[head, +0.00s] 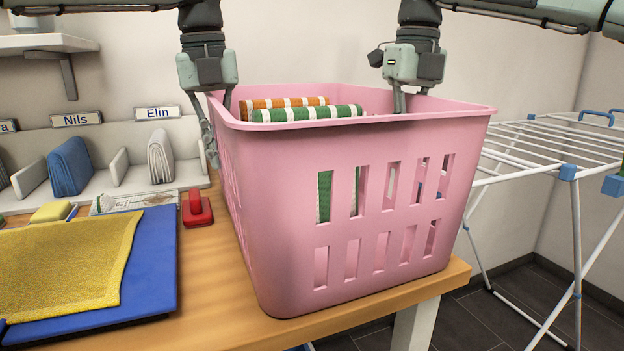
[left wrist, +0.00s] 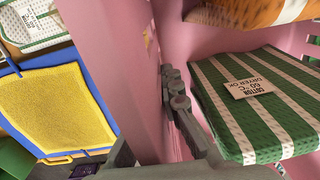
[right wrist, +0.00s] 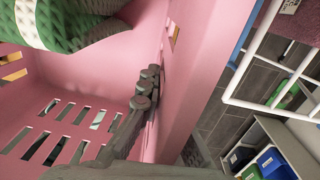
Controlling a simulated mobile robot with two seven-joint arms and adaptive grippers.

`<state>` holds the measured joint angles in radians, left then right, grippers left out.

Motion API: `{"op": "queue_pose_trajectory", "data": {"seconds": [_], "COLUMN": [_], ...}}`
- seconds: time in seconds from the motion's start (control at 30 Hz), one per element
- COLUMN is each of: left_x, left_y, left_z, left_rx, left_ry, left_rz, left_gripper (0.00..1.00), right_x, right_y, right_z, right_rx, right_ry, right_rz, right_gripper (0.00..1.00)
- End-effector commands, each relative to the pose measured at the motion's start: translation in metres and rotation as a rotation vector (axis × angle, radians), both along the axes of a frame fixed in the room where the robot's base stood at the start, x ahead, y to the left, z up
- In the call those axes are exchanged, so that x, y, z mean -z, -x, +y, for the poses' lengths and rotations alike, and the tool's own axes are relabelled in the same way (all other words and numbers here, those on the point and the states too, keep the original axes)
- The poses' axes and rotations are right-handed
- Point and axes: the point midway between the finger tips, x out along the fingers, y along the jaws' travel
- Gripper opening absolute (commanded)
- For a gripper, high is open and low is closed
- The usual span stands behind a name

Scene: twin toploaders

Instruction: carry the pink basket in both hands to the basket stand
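The pink basket (head: 350,245) stands upright at the right end of the wooden table, with no clear gap under it. Rolled striped towels, one green and white (head: 308,114) and one orange and white (head: 283,102), lie inside. My left gripper (head: 212,140) straddles the left wall, with a finger pressed along its inner face in the left wrist view (left wrist: 178,105). My right gripper (head: 400,103) straddles the opposite wall, with a finger against its inside in the right wrist view (right wrist: 147,95). Both look shut on the walls. I cannot make out a basket stand.
A blue board with a yellow cloth (head: 70,265) and a red object (head: 197,210) lie left of the basket. Behind are grey compartments (head: 105,185) with name labels. A white drying rack (head: 555,150) stands on the dark floor at right. Bins (right wrist: 265,160) show in the right wrist view.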

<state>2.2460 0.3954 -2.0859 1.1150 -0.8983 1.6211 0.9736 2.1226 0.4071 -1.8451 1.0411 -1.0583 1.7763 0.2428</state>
Motion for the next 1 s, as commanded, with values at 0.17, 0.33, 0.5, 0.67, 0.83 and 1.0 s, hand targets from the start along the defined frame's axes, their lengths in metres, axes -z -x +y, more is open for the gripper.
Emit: {"op": "queue_pose_trajectory", "data": {"seconds": [0.17, 0.33, 0.5, 0.67, 0.83, 1.0], "left_x": [0.000, -0.001, -0.001, -0.003, -0.010, -0.026], "left_y": [0.000, 0.000, 0.000, -0.001, -0.001, -0.001], "left_z": [0.001, 0.001, 0.001, 0.001, 0.001, 0.002], "left_rx": [-0.002, -0.002, -0.002, -0.003, -0.003, -0.003], "left_ry": [-0.001, -0.001, -0.002, 0.000, 0.000, -0.001], "left_rz": [0.000, 0.000, -0.001, -0.003, -0.003, -0.003], "left_gripper": [0.00, 0.00, 0.00, 0.00, 0.00, 0.00], "right_x": [0.000, -0.001, -0.001, -0.003, -0.010, -0.026], "right_y": [0.000, 0.000, 0.000, 0.000, 0.000, 0.000], "right_z": [0.000, 0.000, 0.000, 0.000, 0.000, 0.000], "right_rx": [0.000, 0.000, 0.000, 0.000, 0.000, 0.000], "right_ry": [0.000, 0.000, 0.000, -0.001, 0.000, 0.001], "right_rz": [0.000, 0.000, 0.000, -0.002, -0.002, -0.001], "right_gripper": [0.00, 0.00, 0.00, 0.00, 0.00, 0.00]}}
